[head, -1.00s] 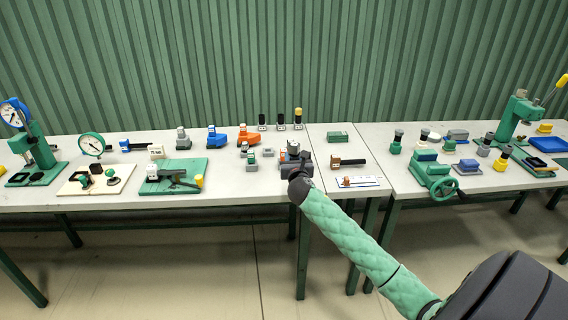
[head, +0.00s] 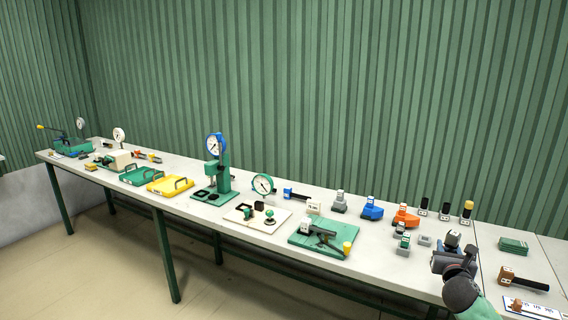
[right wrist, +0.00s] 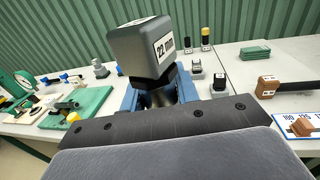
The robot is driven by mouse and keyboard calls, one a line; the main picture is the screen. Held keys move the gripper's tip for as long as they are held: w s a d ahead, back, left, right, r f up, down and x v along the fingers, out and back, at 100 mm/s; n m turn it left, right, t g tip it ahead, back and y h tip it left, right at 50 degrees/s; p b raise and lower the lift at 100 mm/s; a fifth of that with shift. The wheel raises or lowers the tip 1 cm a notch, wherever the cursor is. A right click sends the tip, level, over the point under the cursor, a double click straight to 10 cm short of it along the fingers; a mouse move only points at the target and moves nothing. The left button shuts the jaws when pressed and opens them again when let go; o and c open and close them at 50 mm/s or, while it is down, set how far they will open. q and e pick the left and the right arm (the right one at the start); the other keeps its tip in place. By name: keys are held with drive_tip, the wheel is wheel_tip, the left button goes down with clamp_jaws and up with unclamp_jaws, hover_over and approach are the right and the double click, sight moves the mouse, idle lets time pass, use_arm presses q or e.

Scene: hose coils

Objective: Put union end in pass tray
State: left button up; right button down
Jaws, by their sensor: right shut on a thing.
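In the right wrist view a dark grey block with a white "22 mm" label (right wrist: 146,48) stands up from my right gripper (right wrist: 158,96). It looks like the union end; a black collar and stem run down between the blue fingers, which are shut on it. In the head view my right gripper (head: 453,260) is at the lower right, over the table, with the grey piece (head: 453,240) above it. My left gripper is not in view.
Between gripper and trays stand a green press with a blue gauge (head: 217,165), a white board (head: 257,218) and a green mat with a tool (head: 322,236). Blue (head: 371,208) and orange (head: 405,216) fittings stand behind. A brown-headed hammer (head: 522,279) lies at right.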

drive_tip(key=s+a+f+n+t+y, duration=0.1)
drive_tip(key=s+a+f+n+y, duration=0.15)
drive_tip(key=a, duration=0.85)
drive_tip(key=s+a+f+n+y, duration=0.1)
drive_tip(key=s+a+f+y, duration=0.2)
drive_tip(key=a, duration=0.7)
drive_tip(key=s+a+f+y, duration=0.1)
drive_tip(key=s+a+f, duration=0.7)
drive_tip(key=s+a, duration=0.1)
drive_tip(key=shift+s+a+f+n, duration=0.15)
drive_tip(key=shift+a+f+n, duration=0.25)
drive_tip(key=shift+a, duration=0.5)
